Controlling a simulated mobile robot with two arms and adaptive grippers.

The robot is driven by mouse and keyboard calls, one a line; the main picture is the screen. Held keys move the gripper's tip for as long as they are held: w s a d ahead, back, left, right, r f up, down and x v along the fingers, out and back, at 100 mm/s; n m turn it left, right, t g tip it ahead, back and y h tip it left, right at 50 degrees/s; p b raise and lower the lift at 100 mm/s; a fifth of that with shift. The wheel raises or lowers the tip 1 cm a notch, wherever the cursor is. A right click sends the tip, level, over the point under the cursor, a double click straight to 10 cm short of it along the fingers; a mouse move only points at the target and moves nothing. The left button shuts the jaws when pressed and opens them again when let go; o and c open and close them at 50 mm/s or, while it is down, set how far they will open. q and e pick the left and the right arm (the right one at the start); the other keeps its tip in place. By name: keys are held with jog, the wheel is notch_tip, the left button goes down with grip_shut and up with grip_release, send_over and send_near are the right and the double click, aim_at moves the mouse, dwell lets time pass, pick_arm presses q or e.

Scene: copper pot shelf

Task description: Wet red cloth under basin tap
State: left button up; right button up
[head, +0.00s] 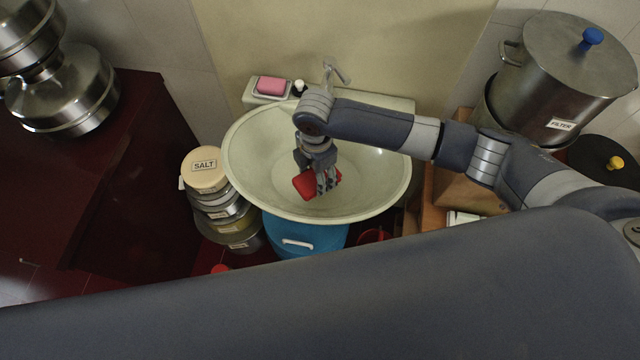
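The red cloth (305,185) is a small folded bundle inside the pale oval basin (250,165). My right gripper (326,182) reaches down into the basin from above, with its fingers closed around the cloth's right part. The fingers hide some of the cloth, and I cannot tell whether it touches the basin floor. The metal tap (336,72) rises at the back of the basin, its lower part hidden behind my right arm. No water stream shows. My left gripper is not in view.
A pink soap (270,85) lies in a dish on the back ledge. Stacked tins, the top one marked SALT (204,168), stand left of the basin. A blue container (303,238) is below it. A large steel filter pot (562,65) stands at the right.

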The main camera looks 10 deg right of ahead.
jog(key=w+a+f+b, duration=0.1)
jog(key=w+b, duration=0.6)
jog(key=w, duration=0.2)
jog(key=shift+w+f, duration=0.35)
jog(key=shift+f, duration=0.05)
